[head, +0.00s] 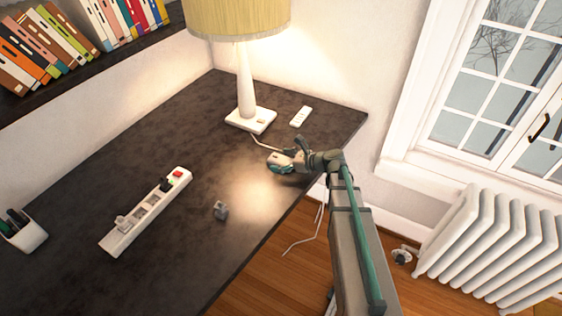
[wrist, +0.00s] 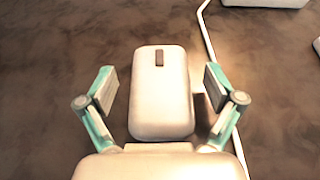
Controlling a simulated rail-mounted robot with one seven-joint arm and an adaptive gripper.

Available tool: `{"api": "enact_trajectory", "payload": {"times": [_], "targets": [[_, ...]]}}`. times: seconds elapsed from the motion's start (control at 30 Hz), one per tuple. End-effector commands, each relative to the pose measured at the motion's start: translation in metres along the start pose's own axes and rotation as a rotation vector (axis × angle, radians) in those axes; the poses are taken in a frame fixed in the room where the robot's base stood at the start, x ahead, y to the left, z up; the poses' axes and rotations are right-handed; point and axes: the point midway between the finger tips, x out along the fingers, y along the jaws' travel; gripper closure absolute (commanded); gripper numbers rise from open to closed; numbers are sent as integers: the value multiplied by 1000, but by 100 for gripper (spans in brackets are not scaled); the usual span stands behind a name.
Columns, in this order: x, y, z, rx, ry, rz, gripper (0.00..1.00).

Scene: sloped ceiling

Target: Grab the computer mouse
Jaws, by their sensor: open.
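The computer mouse (wrist: 160,104) is white with a dark scroll wheel. In the wrist view it lies on the dark desk between the two fingers of my gripper (wrist: 160,86). The fingers are spread, one on each side of the mouse, with a visible gap on both sides. In the head view my gripper (head: 281,162) is low over the desk near its right edge, in front of the lamp. There the mouse is hard to tell apart from the gripper.
A white cord (wrist: 205,45) runs along the mouse's right side. The table lamp (head: 246,85) and a white remote (head: 301,117) are behind my gripper. A power strip (head: 147,214), a small grey object (head: 220,209) and a pen holder (head: 24,232) are to the left.

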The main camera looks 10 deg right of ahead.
Motion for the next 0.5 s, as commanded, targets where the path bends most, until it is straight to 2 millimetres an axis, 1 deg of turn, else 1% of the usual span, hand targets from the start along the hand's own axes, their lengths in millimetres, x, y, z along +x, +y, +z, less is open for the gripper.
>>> {"api": "enact_trajectory", "payload": {"times": [0.13,0.37,0.4,0.47,0.5], "targets": [[0,0,0,0,0,-1,8],[-1,0,0,0,0,-1,47],[-1,0,0,0,0,-1,53],[-1,0,0,0,0,-1,63],[-1,0,0,0,0,-1,70]]}}
